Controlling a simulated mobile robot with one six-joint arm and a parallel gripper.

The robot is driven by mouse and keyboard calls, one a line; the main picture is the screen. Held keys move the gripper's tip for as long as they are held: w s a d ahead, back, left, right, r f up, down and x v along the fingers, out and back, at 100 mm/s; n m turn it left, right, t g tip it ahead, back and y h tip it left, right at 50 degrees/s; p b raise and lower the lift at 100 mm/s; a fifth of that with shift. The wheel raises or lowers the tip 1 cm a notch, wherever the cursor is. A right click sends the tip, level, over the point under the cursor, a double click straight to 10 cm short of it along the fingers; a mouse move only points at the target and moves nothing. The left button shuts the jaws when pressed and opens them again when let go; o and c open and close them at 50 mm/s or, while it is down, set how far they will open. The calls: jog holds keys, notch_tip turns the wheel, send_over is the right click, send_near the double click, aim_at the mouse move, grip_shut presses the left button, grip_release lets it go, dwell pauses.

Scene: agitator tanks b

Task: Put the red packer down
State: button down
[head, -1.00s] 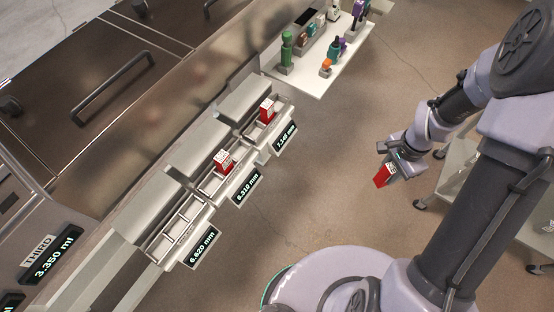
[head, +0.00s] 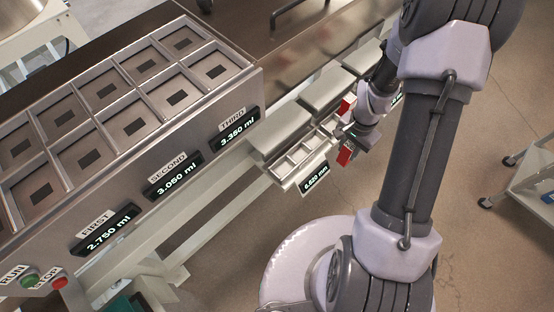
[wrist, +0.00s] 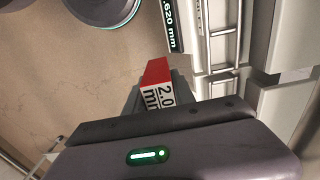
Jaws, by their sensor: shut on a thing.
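My gripper (head: 352,138) is shut on the red packer (head: 344,156), a small red block with a white label. In the wrist view the packer (wrist: 157,72) sticks out from between the jaws, its label partly readable as "2.0". In the head view it hangs just right of the slotted tray (head: 297,158) with the 6.620 mm display (head: 316,177). No packer shows in that tray's visible slots. Another red packer (head: 346,105) shows behind my wrist, partly hidden.
Left is a metal panel of square compartments (head: 140,126) with displays marked FIRST, SECOND and THIRD. Its RUN and STOP buttons (head: 60,283) are at lower left. A trolley (head: 530,180) stands at the right. Open floor lies between it and my arm.

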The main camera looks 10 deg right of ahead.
jog(key=shift+w+a+f+b, duration=0.9)
jog(key=shift+w+a+b, duration=0.05)
jog(key=shift+a, duration=1.3)
jog(key=shift+w+a+f+b, duration=0.9)
jog(key=shift+w+a, duration=0.1)
jog(key=shift+a, duration=1.2)
jog(key=shift+w+a+f+b, duration=0.85)
jog(key=shift+w+a+b, duration=0.1)
jog(key=shift+a, duration=1.3)
jog(key=c, duration=1)
grip_release()
jog(key=shift+c, duration=0.2)
